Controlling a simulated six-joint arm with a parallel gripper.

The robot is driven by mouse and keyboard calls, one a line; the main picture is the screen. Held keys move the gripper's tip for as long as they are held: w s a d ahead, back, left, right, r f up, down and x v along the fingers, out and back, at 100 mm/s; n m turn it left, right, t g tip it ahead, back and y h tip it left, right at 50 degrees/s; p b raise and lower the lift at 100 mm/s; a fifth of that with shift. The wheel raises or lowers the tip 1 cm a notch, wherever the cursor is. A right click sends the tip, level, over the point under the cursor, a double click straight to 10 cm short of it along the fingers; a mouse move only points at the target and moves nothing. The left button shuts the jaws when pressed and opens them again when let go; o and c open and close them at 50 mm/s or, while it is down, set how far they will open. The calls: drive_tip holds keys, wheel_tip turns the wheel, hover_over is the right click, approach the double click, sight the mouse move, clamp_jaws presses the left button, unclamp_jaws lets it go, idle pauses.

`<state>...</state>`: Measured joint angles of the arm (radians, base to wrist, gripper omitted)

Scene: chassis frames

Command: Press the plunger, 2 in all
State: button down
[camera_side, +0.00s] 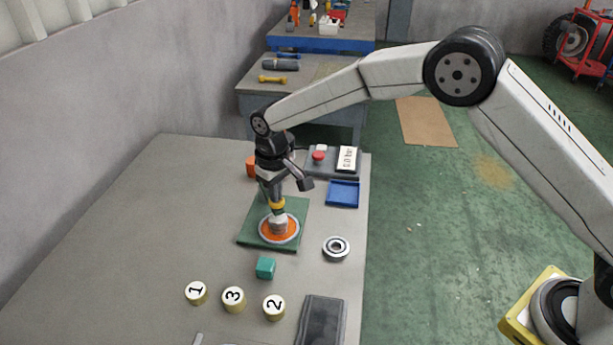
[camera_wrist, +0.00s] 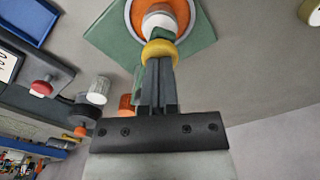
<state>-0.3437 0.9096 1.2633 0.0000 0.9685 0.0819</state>
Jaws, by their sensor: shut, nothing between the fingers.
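The plunger stands on a green plate. It has a yellow cap (camera_side: 277,205), a pale stem (camera_side: 279,222) and an orange round base (camera_side: 291,234) with a light rim. The cap also shows in the wrist view (camera_wrist: 159,50), with the stem (camera_wrist: 160,22) beyond it. My gripper (camera_side: 276,198) points down over the plunger, shut and empty. In the wrist view its fingertips (camera_wrist: 159,63) meet the yellow cap and seem to touch it. The fingertips hide part of the cap, so I cannot tell how far it is pressed.
A box with a red button (camera_side: 319,156) and a small display (camera_side: 347,158) stands behind, beside a blue tray (camera_side: 342,194). A bearing ring (camera_side: 337,248), a teal cube (camera_side: 265,268), numbered round pieces (camera_side: 233,298) and a dark block (camera_side: 321,321) lie nearer. The table's left side is clear.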

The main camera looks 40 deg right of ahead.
drive_tip(key=shift+r, duration=1.5)
drive_tip(key=shift+f, duration=1.35)
idle(0.6)
drive_tip(key=shift+r, duration=1.35)
drive_tip(key=shift+r, duration=0.15)
drive_tip(key=shift+r, duration=2.35)
drive_tip(key=shift+d, duration=0.1)
